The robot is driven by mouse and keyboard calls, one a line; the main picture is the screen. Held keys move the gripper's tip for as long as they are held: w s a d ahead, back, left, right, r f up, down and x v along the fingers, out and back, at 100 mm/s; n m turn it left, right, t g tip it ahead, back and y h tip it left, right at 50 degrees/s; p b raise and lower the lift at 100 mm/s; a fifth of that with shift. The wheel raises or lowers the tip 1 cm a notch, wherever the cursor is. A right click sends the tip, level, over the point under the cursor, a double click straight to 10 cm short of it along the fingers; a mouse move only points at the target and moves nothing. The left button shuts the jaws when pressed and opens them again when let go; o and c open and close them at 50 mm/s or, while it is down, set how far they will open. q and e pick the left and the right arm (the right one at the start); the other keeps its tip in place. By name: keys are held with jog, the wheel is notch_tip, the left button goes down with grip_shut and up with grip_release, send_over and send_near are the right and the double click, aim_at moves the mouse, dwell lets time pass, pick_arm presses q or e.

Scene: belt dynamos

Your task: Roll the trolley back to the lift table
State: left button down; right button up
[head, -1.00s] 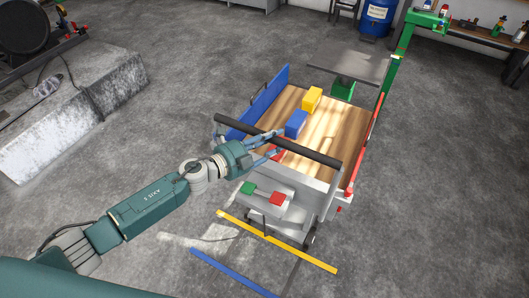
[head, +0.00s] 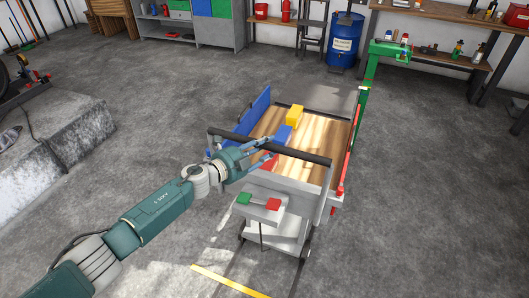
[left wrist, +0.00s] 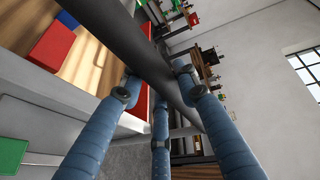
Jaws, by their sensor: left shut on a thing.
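The trolley has a wooden deck (head: 309,155), a blue side board (head: 253,113), a red rail (head: 345,150) on the right and a dark push handle (head: 300,154). A yellow block (head: 295,116), a blue block (head: 283,134) and a partly hidden red block (head: 270,162) lie on the deck. My left gripper (head: 262,153) is shut on the handle near its left half. The dark bar (left wrist: 140,45) passes between my fingers in the left wrist view. Beyond the deck, a grey plate (head: 335,98), perhaps the lift table's top, stands by a green post (head: 366,95). My right gripper is out of view.
A grey pedestal with green and red pads (head: 259,205) is at the trolley's near end. A yellow floor line (head: 230,281) lies nearer me. A blue drum (head: 345,40) and a workbench (head: 450,55) stand behind. A concrete block (head: 55,150) is at left; open floor lies between.

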pick_arm(q)
jog(key=shift+w+r, duration=0.1)
jog(key=shift+r, duration=0.1)
jog(key=c, duration=1.6)
grip_release()
jog(key=o, duration=0.3)
jog(key=shift+w, duration=0.1)
jog(key=shift+o, duration=0.2)
jog(key=shift+w+d+f, duration=0.1)
jog(key=shift+f, duration=0.1)
jog(key=v, duration=1.2)
jog(key=shift+r, duration=0.15)
